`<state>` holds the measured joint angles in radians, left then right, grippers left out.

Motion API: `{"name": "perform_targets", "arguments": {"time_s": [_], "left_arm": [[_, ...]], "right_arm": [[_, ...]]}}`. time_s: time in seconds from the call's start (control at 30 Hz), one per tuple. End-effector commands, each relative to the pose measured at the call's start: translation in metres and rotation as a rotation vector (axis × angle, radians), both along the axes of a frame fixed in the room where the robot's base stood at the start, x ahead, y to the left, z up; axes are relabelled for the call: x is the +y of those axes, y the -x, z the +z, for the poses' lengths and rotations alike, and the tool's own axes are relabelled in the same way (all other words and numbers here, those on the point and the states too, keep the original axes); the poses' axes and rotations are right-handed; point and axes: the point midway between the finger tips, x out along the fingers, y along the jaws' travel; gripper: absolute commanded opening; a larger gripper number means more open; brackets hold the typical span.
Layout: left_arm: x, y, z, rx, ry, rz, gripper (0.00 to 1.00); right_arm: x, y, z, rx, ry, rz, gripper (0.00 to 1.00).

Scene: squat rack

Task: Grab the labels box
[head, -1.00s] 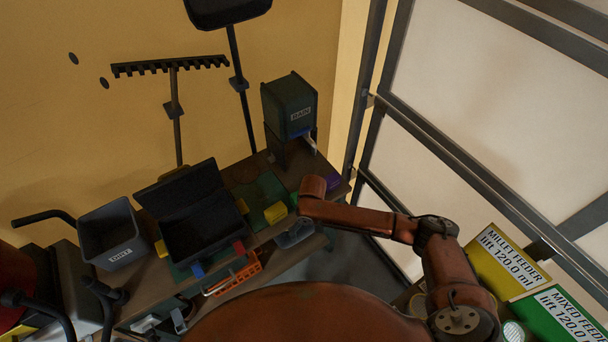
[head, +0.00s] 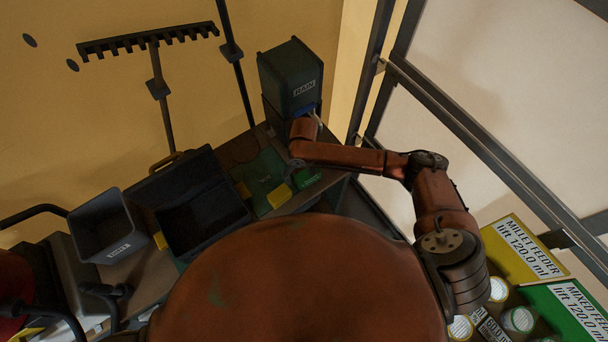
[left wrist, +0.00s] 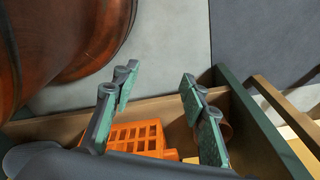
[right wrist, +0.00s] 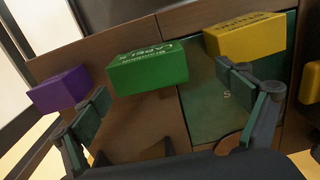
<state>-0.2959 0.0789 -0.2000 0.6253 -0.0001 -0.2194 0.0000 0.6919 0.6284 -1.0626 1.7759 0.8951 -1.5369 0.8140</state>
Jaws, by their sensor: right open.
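The labels box is the green box (right wrist: 148,72) in the right wrist view, with upside-down lettering that seems to read LABELS. It lies on the brown bench top, just beyond the fingertips of my right gripper (right wrist: 165,88). That gripper is open and empty, with one finger to each side of the box's near side.
A purple box (right wrist: 60,90) lies left of the green box, and a yellow box (right wrist: 245,35) lies right of it on a green mat (right wrist: 205,105).

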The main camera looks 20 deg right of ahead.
Motion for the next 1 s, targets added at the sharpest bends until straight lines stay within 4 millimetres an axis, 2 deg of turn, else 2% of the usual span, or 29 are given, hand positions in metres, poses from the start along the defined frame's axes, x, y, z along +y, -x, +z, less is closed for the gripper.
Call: {"name": "perform_targets", "arguments": {"time_s": [0.2, 0.43, 0.6, 0.73, 1.0], "left_arm": [[0.001, 0.021, 0.0, 0.026, -0.002, 0.005, 0.4], [0.001, 0.014, 0.0, 0.019, -0.001, 0.003, 0.4], [0.001, 0.001, 0.001, 0.002, 0.0, 0.0, 0.4], [0.0, -0.002, 0.001, -0.001, -0.001, -0.001, 0.4], [0.001, 0.004, 0.001, 0.006, -0.001, 0.0, 0.4]], "right_arm": [[-0.015, 0.003, -0.025, 0.002, 0.004, -0.024, 0.93], [-0.015, 0.001, -0.056, 0.001, 0.001, -0.023, 0.93], [-0.014, 0.001, -0.062, -0.001, 0.002, -0.02, 0.93], [-0.014, 0.001, -0.062, -0.001, 0.002, -0.019, 0.93], [-0.013, 0.001, -0.062, -0.001, 0.002, -0.018, 0.75]]}}
